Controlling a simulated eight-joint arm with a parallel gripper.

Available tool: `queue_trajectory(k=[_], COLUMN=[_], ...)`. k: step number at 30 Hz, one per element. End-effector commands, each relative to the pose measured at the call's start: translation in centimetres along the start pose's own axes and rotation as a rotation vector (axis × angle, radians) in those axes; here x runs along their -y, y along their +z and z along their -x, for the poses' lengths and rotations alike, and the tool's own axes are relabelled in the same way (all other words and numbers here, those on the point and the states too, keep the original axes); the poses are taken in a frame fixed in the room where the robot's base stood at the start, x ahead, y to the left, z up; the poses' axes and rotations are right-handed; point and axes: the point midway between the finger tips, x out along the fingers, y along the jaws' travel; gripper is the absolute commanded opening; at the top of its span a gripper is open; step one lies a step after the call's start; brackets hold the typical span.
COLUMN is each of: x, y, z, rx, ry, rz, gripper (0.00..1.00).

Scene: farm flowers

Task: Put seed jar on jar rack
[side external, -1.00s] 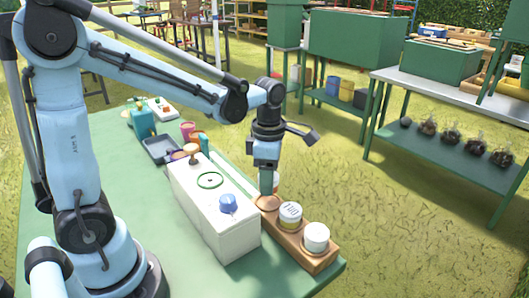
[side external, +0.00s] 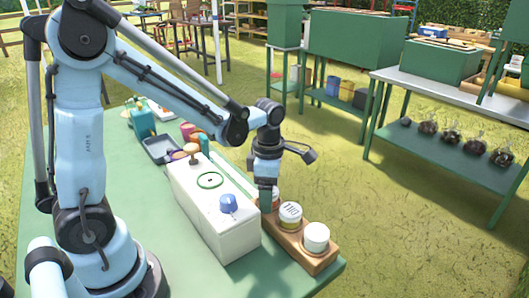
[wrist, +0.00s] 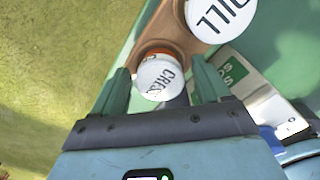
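The seed jar (wrist: 158,80) has a white lid with letters starting "CRES" and a red-orange band, seen between my fingers in the wrist view. It stands upright at the end of the wooden jar rack (wrist: 168,28); its base is mostly hidden. In the side view the rack (side external: 318,264) lies along the table's right edge, and my gripper (side external: 266,198) is low over its far end, mostly covering the jar. In the wrist view my gripper (wrist: 160,85) is open around the jar, with narrow gaps beside the lid.
A dill jar (side external: 290,216) and another white-lidded jar (side external: 316,237) fill the rack's nearer places. A white box (side external: 215,225) with a blue knob stands close left of the rack. Grass lies beyond the table edge.

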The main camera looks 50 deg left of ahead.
Motion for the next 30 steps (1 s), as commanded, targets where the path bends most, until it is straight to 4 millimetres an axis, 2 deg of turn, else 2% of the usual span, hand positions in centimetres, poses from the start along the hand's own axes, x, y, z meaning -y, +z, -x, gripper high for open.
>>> queue_trajectory(k=[9, 14, 30], x=[0.0, 0.0, 0.0], y=[0.0, 0.0, 0.0], z=[0.1, 1.3, 9.3], rx=[0.000, 0.000, 0.000], ry=[0.000, 0.000, -0.001], rz=[0.000, 0.000, -0.001], gripper=[0.77, 0.77, 0.77])
